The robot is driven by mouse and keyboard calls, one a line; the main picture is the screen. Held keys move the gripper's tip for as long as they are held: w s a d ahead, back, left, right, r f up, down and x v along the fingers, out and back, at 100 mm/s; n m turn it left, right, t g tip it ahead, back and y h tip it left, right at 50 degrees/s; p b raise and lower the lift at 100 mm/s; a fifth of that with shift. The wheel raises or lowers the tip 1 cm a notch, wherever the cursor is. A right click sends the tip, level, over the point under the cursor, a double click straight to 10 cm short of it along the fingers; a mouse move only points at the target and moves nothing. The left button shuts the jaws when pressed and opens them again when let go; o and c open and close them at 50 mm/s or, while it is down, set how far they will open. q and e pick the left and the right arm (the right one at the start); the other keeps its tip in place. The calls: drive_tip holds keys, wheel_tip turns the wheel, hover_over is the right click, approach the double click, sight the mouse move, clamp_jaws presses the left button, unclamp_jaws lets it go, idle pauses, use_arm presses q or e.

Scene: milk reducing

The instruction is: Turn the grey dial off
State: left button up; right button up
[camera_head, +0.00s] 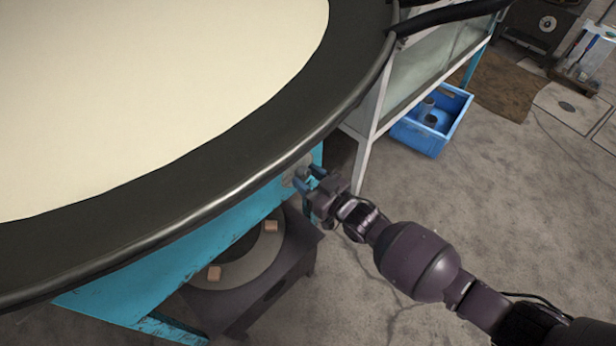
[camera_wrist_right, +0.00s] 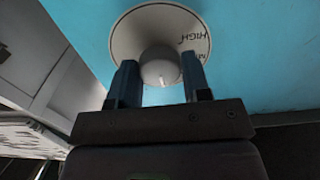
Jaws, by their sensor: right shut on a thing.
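The grey dial (camera_wrist_right: 160,68) sits on a round pale plate (camera_wrist_right: 130,38) on a blue panel. The plate carries the word HIGH and part of another word at its right side. My right gripper (camera_wrist_right: 158,80) is shut on the dial, one finger on each side of it. In the head view the right gripper (camera_head: 312,184) reaches the blue panel below the big pan's rim, and the dial (camera_head: 302,172) is mostly hidden there. My left gripper is in neither view.
A large round pan (camera_head: 150,80) of pale liquid with a dark rim overhangs the panel. A dark burner stand (camera_head: 300,262) is below. A white-framed glass case (camera_head: 425,70) and a blue crate (camera_head: 425,138) stand behind. Floor at right is mostly clear.

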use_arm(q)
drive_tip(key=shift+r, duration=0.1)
use_arm(e)
drive_tip(key=shift+m, duration=0.4)
drive_tip(key=o, duration=0.9)
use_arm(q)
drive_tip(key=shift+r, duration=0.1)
use_arm(e)
drive_tip(key=shift+o, duration=0.2)
drive_tip(key=shift+s+d, duration=0.1)
drive_tip(key=shift+s+d, duration=0.2)
drive_tip(key=shift+d, duration=0.05)
use_arm(q)
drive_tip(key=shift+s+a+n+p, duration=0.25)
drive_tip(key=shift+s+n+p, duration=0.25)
drive_tip(key=shift+p, duration=0.7)
use_arm(e)
drive_tip(key=v, duration=1)
